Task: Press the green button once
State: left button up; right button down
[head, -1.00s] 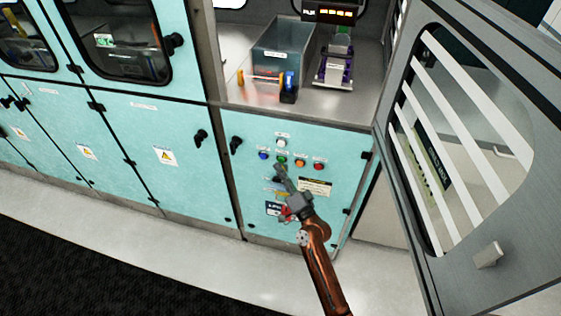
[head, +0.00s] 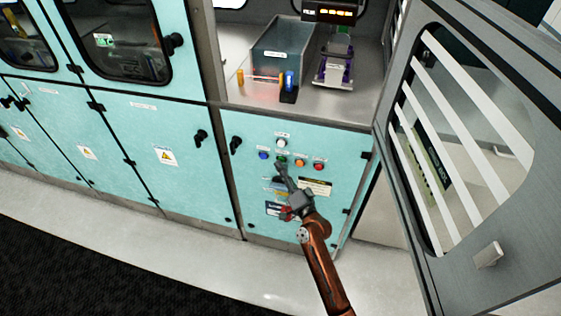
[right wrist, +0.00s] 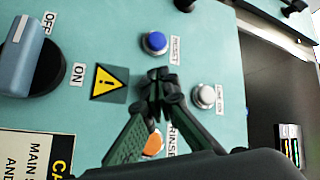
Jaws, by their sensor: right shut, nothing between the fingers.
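The green button (head: 282,158) is on the teal cabinet panel, in a row between the blue button (head: 263,156) and the orange button (head: 299,162). My right gripper (head: 280,167) is shut and empty, with its fingertips just below the green button. In the right wrist view, the shut fingertips (right wrist: 160,78) lie amid the blue (right wrist: 154,42), white (right wrist: 203,95) and orange (right wrist: 153,145) buttons and hide the green one. I cannot tell whether the tips touch it. My left gripper is out of view.
A white button (head: 281,143) is above the row and a red button (head: 318,167) at its right. A rotary switch (right wrist: 35,62) shows in the wrist view. A grey bin (head: 282,50) stands on the counter above. An open slatted door (head: 470,150) is at right.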

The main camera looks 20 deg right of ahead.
jog(key=shift+w+d, duration=0.1)
jog(key=shift+w, duration=0.05)
dwell(0.3)
jog(key=shift+r, duration=0.1)
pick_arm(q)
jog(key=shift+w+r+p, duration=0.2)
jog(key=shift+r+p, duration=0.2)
pick_arm(e)
jog(key=shift+s+a, duration=0.45)
jog(key=shift+s, duration=0.25)
pick_arm(q)
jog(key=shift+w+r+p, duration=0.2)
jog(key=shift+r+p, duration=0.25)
jog(key=shift+p, duration=0.05)
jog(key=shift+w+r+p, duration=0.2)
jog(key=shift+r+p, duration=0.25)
pick_arm(e)
jog(key=s+a, duration=0.1)
jog(key=s, duration=0.1)
jog(key=s+a, duration=0.2)
